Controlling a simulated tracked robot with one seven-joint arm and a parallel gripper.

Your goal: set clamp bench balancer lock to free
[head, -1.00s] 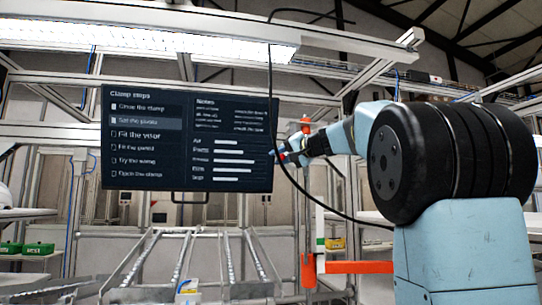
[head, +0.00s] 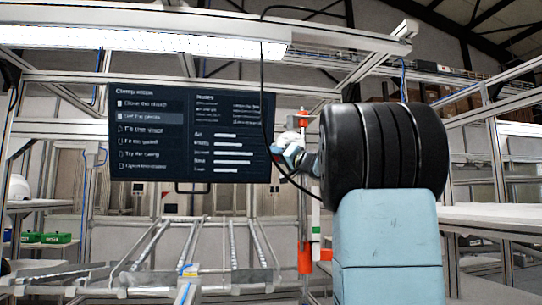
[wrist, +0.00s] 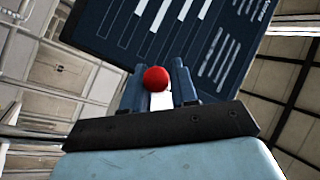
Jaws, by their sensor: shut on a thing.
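A red ball knob (wrist: 156,78) sits between the two dark fingers of my gripper (wrist: 157,88) in the wrist view. A pale piece shows just below the knob, between the fingers. My gripper is shut on this knob. In the head view my gripper (head: 279,152) is small, at the right edge of the dark screen, and the knob cannot be made out there. Whether the knob is the balancer lock, and how it is set, I cannot tell.
The dark screen (head: 190,135) hangs behind my gripper. A black cable (head: 264,80) hangs close by. An orange upright part (head: 304,256) stands below and right of it. Metal rails (head: 232,245) lie below, and a green bin (head: 55,238) is at far left.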

